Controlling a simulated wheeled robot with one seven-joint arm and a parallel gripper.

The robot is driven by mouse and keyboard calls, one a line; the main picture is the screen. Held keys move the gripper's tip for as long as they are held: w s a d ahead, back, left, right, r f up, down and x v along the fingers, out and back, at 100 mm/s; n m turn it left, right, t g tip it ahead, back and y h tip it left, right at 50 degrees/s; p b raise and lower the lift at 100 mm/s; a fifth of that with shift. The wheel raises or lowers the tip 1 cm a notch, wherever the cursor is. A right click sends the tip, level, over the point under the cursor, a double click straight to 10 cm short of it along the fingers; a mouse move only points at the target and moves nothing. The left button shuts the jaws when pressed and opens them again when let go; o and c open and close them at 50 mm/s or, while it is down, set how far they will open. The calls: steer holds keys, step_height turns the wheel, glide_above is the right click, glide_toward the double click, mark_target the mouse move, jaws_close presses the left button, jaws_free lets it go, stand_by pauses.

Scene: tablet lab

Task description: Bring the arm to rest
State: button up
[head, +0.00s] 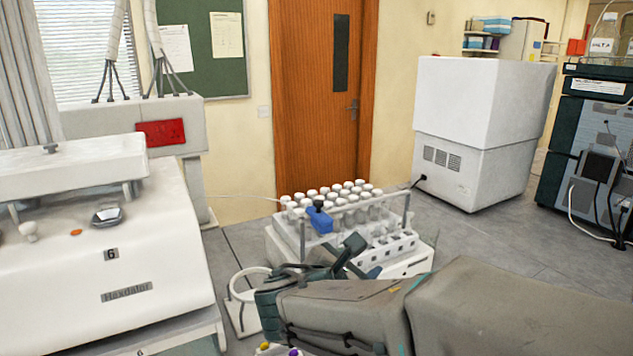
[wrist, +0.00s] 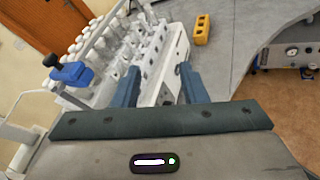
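My gripper (wrist: 158,80) shows in the wrist view with its two blue-grey fingers spread apart and nothing held between them. In the head view my arm reaches in from the lower right, and its gripper end is in front of a white tube rack (head: 400,244). The rack holds several white-capped tubes and also shows beyond the fingers in the wrist view (wrist: 168,52). Whether a finger touches the rack cannot be told. A blue clamp-like part (head: 320,221) sits on the rack's front rail; the wrist view shows it at left (wrist: 72,73).
A white machine (head: 110,262) stands at left, near my gripper. A white cabinet (head: 480,130) and a dark instrument stack (head: 590,140) stand at the back right. A yellow block (wrist: 201,30) lies on the grey surface beyond the rack.

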steer(key=s+d+f+m+g, duration=0.4)
steer(key=d+m, duration=0.2)
steer(key=d, duration=0.1)
steer(key=s+f+m+g+y, duration=0.2)
steer(key=s+m, duration=0.4)
steer(key=m, duration=0.3)
steer(key=s+d+f+m+g+y, duration=0.1)
steer(key=s+f+m+g+y, duration=0.2)
steer(key=m, duration=0.7)
steer(key=s+f+y, duration=0.2)
steer(key=s+y, duration=0.1)
steer(key=s, duration=0.1)
steer(key=shift+s, duration=0.2)
